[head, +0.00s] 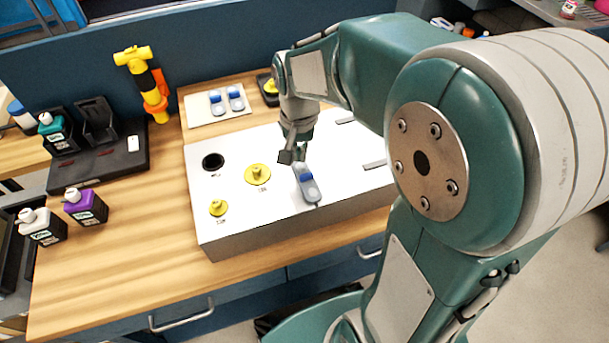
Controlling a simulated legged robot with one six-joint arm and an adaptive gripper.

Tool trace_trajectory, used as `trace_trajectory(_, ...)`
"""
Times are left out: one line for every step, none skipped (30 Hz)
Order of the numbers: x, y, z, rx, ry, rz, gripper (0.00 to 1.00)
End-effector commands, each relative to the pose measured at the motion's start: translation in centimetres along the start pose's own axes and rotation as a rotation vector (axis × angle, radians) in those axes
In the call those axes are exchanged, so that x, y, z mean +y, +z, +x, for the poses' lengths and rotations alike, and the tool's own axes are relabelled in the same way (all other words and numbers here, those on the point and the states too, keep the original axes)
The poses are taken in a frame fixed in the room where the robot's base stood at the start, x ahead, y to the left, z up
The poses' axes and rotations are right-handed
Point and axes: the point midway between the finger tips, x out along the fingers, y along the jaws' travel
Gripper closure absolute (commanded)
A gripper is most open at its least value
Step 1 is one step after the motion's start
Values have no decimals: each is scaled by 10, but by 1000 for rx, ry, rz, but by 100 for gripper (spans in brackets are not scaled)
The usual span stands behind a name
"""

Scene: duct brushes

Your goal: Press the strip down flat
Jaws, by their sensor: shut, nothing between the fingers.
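A white-topped metal box (240,235) stands on the wooden bench. On its top a grey elongated piece with a blue block (307,183) lies near the front edge. My gripper (291,156) is shut and empty. It points down just behind the grey piece; whether it touches anything is unclear. My arm hides the right part of the box.
The box top also has a dark round hole (213,161) and yellow knobbed discs (257,174), (218,208). Behind it lies a white plate (203,117) with two similar grey-blue pieces. A yellow-black tool (147,80), a black tray (100,165) and small bottles (85,206) stand left.

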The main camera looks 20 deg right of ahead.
Motion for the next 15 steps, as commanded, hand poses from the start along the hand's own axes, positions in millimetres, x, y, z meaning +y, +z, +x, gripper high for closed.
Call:
trace_trajectory(0, 0, 1, 0, 0, 0, 100)
trace_trajectory(0, 0, 2, 0, 0, 0, 100)
trace_trajectory(0, 0, 2, 0, 0, 0, 100)
trace_trajectory(0, 0, 3, 0, 0, 0, 100)
trace_trajectory(0, 0, 3, 0, 0, 0, 100)
trace_trajectory(0, 0, 4, 0, 0, 0, 100)
trace_trajectory(0, 0, 4, 0, 0, 0, 100)
trace_trajectory(0, 0, 5, 0, 0, 0, 100)
trace_trajectory(0, 0, 6, 0, 0, 0, 100)
trace_trajectory(0, 0, 6, 0, 0, 0, 100)
trace_trajectory(0, 0, 7, 0, 0, 0, 100)
trace_trajectory(0, 0, 7, 0, 0, 0, 100)
trace_trajectory(0, 0, 8, 0, 0, 0, 100)
trace_trajectory(0, 0, 8, -1, 0, 0, 100)
trace_trajectory(0, 0, 9, -1, 0, 0, 100)
